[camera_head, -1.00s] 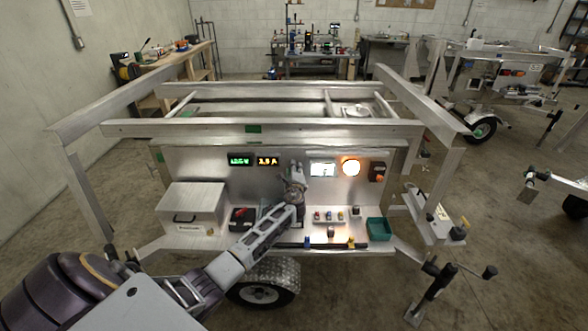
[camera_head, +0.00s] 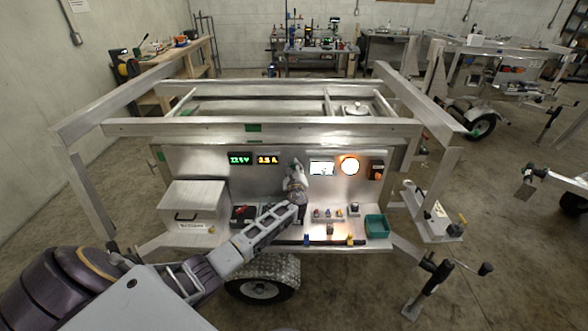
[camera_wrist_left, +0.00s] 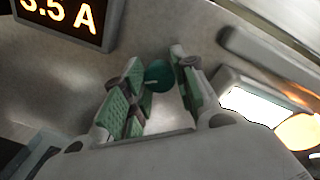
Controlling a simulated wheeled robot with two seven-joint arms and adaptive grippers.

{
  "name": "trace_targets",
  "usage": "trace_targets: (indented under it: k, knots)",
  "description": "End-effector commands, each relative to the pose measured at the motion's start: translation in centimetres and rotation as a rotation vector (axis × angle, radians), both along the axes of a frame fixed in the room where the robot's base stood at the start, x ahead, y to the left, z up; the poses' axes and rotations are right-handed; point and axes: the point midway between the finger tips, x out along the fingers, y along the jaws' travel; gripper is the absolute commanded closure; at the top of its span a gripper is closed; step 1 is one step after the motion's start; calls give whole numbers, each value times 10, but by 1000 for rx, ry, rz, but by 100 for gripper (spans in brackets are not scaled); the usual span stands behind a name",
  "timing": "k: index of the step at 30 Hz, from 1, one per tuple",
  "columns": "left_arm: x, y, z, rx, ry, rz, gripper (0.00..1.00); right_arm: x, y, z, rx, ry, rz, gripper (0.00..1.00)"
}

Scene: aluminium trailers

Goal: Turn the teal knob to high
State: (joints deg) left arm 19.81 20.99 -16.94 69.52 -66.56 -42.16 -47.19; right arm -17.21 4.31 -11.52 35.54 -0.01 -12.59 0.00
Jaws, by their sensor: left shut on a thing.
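The teal knob (camera_wrist_left: 158,75) is on the metal panel and shows between the green-padded fingers of my left gripper (camera_wrist_left: 163,88) in the left wrist view. The gripper is shut on the knob. In the head view my left gripper (camera_head: 295,170) is at the panel between the amber display (camera_head: 268,160) and the white screen (camera_head: 321,168); it hides most of the knob there. I cannot read any setting marks around the knob. My right gripper is not in view.
A green display (camera_head: 240,160) is left of the amber one. A lit orange lamp (camera_head: 349,165) and a dark switch box (camera_head: 376,170) are at the right. Frame rails (camera_head: 265,128) run above.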

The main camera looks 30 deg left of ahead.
Motion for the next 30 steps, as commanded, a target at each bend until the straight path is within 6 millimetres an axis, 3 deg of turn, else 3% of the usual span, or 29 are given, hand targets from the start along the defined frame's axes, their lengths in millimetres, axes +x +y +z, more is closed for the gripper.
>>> trace_targets:
  k: [5, 6, 11, 30]
  knots:
    - [-1, 0, -2, -1, 2, 0, 95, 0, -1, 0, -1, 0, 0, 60]
    - [-1, 0, -2, -1, 2, 0, 69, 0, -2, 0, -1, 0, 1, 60]
    - [0, 0, -1, -2, 1, 0, 49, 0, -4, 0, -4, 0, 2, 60]
    - [-8, -5, 0, -2, -2, 0, 49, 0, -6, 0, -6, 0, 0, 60]
